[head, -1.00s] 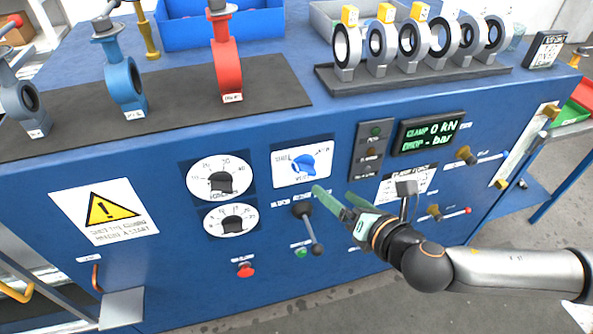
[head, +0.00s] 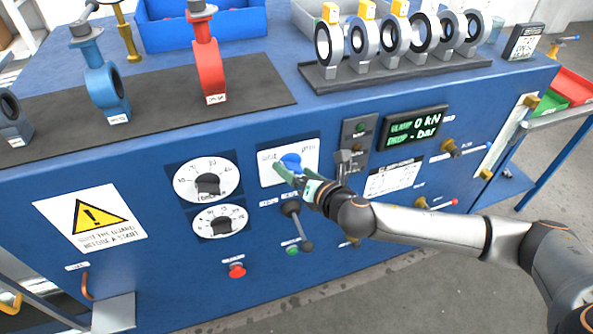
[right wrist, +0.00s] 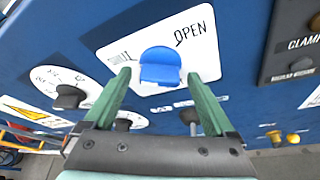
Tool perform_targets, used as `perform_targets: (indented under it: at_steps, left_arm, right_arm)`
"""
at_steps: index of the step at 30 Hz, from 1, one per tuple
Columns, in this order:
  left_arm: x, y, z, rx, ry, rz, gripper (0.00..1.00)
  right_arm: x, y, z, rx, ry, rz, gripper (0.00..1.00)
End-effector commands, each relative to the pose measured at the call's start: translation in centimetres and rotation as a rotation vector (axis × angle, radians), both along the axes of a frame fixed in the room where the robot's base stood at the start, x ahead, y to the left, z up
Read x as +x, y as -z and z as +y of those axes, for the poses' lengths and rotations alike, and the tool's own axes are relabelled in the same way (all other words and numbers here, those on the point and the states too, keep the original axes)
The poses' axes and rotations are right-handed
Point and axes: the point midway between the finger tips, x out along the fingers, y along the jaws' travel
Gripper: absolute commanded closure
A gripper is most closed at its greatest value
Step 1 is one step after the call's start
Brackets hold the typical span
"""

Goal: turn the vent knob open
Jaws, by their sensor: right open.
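The blue vent knob (head: 291,161) sits on a white label plate (head: 268,176) on the front of the blue bench. In the right wrist view the knob (right wrist: 160,66) shows whole, between and just beyond my fingertips, with "OPEN" on the plate at its upper right and a partly hidden word at its left. My right gripper (head: 293,178) is open, its green fingers apart on either side of the knob in the right wrist view (right wrist: 163,80). I cannot tell whether the fingers touch the plate. In the head view the fingers cover the knob's lower part. My left gripper is not in view.
Two black dials (head: 208,184) are left of the plate. A black lever (head: 297,225) hangs below it, near a green button and a red button (head: 237,271). A display (head: 414,127) is to the right. Valves stand on the bench top.

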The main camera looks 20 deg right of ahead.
Motion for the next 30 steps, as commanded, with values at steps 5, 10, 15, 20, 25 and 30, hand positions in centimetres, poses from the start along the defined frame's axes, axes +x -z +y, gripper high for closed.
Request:
perform_targets:
  at_steps: [5, 10, 15, 20, 25, 30]
  left_arm:
    - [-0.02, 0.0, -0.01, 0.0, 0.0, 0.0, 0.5]
    - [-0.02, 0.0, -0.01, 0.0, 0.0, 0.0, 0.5]
    - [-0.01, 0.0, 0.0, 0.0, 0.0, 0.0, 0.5]
    - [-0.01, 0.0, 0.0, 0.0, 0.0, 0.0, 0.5]
    - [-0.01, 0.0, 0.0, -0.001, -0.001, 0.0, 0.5]
    - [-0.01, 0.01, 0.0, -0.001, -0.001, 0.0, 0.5]
  right_arm:
    - [-0.01, -0.01, 0.02, 0.0, 0.0, 0.0, 0.11]
    - [-0.03, -0.01, -0.01, 0.0, 0.0, 0.0, 0.3]
    - [-0.04, -0.01, -0.02, 0.0, 0.0, 0.0, 0.49]
    - [-0.04, 0.0, -0.01, 0.0, 0.0, 0.0, 0.67]
    - [-0.04, 0.0, -0.02, 0.0, 0.001, 0.0, 0.86]
    - [-0.04, 0.02, -0.03, 0.002, 0.001, 0.0, 0.96]
